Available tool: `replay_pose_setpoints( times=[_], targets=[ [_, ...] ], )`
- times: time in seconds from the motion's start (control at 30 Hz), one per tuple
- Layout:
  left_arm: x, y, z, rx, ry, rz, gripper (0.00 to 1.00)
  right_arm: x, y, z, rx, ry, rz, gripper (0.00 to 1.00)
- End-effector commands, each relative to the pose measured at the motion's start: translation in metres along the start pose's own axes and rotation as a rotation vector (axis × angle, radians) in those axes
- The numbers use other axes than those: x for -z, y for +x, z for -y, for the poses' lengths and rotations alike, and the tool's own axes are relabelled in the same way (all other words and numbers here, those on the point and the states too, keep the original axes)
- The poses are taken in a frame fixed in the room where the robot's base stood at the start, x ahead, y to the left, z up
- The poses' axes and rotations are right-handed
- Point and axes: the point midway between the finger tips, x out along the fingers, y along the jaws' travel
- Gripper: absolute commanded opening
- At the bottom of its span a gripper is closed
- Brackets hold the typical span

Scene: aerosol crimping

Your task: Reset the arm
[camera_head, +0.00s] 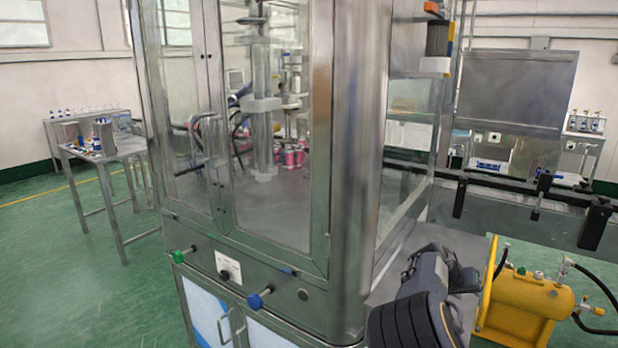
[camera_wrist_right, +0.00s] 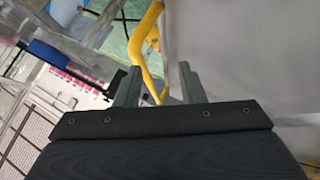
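My right arm (camera_head: 428,285) is in the head view at the bottom right, dark grey and black, beside the front right corner of the metal crimping cabinet (camera_head: 350,170). In the right wrist view my right gripper (camera_wrist_right: 158,86) has its two grey fingers apart. Nothing is clearly held between them; a curved yellow bar (camera_wrist_right: 146,40) shows beyond the gap, and I cannot tell its distance. My left arm and left gripper do not show in either view.
A yellow tank (camera_head: 525,305) with hoses stands right of my arm. The cabinet has a green knob (camera_head: 180,255) and a blue knob (camera_head: 259,298); pink cans (camera_head: 290,158) stand behind its glass. A conveyor (camera_head: 500,188) runs behind. Green floor is clear around the left table (camera_head: 120,150).

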Motion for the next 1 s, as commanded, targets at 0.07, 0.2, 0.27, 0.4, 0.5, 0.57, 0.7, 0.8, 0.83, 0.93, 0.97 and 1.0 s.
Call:
replay_pose_setpoints(
  times=[0.07,0.2,0.27,0.4,0.5,0.57,0.7,0.8,0.83,0.93,0.97,1.0],
  targets=[
    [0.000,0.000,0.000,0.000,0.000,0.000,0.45,-0.009,0.003,-0.007,0.026,0.023,0.034,0.36],
    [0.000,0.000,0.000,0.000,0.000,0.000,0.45,-0.030,0.009,-0.021,0.081,0.068,0.109,0.36],
    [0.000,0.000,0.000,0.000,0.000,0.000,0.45,-0.042,0.010,-0.028,0.113,0.089,0.146,0.36],
    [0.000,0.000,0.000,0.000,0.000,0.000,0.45,-0.073,0.008,-0.041,0.211,0.146,0.243,0.36],
    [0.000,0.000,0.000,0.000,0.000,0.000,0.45,-0.103,-0.002,-0.050,0.323,0.197,0.326,0.36],
    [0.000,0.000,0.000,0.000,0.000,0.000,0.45,-0.124,-0.015,-0.054,0.410,0.223,0.375,0.36],
    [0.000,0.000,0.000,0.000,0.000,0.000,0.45,-0.167,-0.066,-0.060,0.633,0.257,0.444,0.36],
    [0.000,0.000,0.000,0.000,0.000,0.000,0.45,-0.194,-0.110,-0.066,0.779,0.252,0.448,0.36],
    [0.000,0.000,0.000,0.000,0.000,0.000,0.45,-0.202,-0.124,-0.068,0.819,0.247,0.442,0.36],
    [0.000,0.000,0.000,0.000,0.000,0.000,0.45,-0.230,-0.170,-0.075,0.933,0.213,0.399,0.36],
    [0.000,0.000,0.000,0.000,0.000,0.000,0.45,-0.239,-0.183,-0.078,0.961,0.200,0.382,0.36],
    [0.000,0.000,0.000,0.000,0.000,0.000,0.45,-0.253,-0.199,-0.080,0.994,0.179,0.357,0.36]
  ],
)
